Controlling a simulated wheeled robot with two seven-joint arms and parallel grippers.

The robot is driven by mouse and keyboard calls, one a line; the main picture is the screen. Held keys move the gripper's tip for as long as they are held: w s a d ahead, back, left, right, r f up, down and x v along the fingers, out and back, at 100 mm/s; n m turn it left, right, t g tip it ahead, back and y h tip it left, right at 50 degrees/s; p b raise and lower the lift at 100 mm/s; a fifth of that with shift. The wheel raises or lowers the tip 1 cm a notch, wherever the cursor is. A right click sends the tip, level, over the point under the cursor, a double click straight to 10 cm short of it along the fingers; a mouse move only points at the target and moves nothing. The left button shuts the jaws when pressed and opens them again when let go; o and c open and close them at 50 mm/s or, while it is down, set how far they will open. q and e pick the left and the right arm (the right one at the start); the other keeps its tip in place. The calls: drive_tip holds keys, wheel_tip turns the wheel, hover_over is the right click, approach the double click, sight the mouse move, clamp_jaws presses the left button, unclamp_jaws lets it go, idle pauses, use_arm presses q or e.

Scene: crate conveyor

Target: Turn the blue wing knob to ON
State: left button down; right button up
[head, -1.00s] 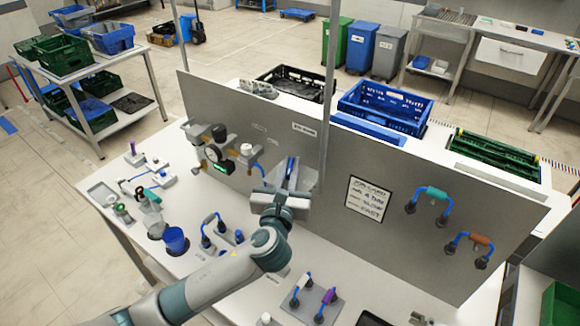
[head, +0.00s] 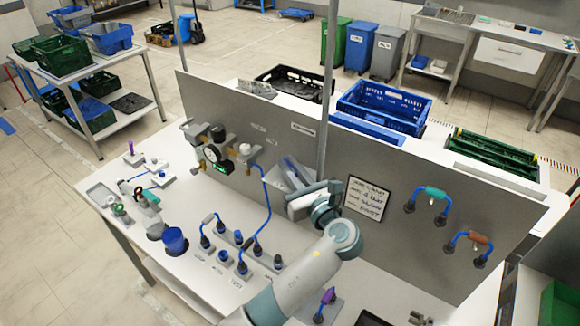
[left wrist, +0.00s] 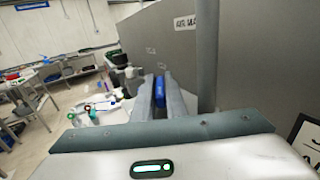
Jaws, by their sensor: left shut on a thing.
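The blue wing knob (left wrist: 160,89) shows between the two fingers of my left gripper (left wrist: 160,84) in the left wrist view. In the head view the left gripper (head: 288,172) is at the grey upright panel (head: 345,160), left of the post. Its fingers are closed on the knob and lean at a slant. The fingers hide most of the knob and any ON or OFF marks, so its setting cannot be read. My right gripper is in neither view.
A gauge assembly (head: 212,153) with a green display is on the panel, left of the gripper. A grey post (head: 328,80) stands close by on the right. A framed sign (head: 367,199) hangs right of it. A blue cup (head: 175,240) and hose fittings stand on the white bench.

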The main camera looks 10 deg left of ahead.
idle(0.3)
use_arm(q)
drive_tip(key=c, duration=1.8)
unclamp_jaws()
drive_tip(key=shift+m+t+h, duration=0.4)
drive_tip(key=shift+m+h, duration=0.1)
drive_tip(key=shift+h, duration=0.1)
